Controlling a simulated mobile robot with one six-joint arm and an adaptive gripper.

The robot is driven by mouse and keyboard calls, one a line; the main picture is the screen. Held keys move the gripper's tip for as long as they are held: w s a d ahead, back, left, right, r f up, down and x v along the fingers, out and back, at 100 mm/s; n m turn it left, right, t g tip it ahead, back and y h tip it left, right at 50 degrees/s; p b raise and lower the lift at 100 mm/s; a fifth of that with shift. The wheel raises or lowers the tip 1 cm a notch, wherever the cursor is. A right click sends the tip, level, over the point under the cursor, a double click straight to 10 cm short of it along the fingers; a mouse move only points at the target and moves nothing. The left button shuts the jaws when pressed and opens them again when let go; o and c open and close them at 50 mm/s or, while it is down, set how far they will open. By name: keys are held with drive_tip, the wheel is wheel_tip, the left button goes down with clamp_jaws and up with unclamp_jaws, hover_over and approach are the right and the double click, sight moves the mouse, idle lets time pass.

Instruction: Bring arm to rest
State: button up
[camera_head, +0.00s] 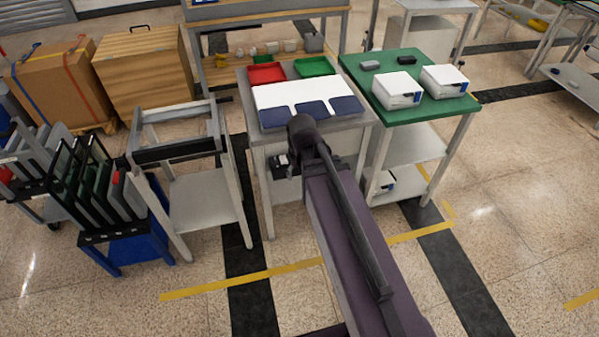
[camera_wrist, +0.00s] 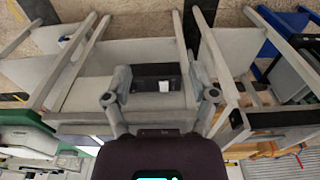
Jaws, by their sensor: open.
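My gripper (camera_wrist: 160,97) is open in the wrist view, its two fingers wide apart. Nothing is held between them. Behind the gap, a dark box with a white patch (camera_wrist: 150,84) shows against the front of the middle grey table. The same dark box (camera_head: 279,166) shows in the head view, left of my arm. My arm (camera_head: 345,215) reaches from the bottom of the head view up to the front edge of the middle table (camera_head: 362,113). The gripper itself cannot be made out in the head view.
The middle table bears red (camera_head: 267,73) and green (camera_head: 315,67) trays, a white sheet (camera_head: 300,95) and several blue pads. At right, a green-topped table (camera_head: 427,111) bears two white boxes. At left stand an empty frame (camera_head: 175,153) and a blue rack (camera_head: 128,247). Front floor is open.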

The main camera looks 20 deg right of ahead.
drive_tip(key=shift+g, duration=0.4)
drive_tip(key=s, duration=0.1)
drive_tip(key=s+r+p, duration=0.1)
drive_tip(key=s, duration=0.2)
drive_tip(key=shift+r+p, duration=0.25)
drive_tip(key=shift+p, duration=0.05)
idle(0.8)
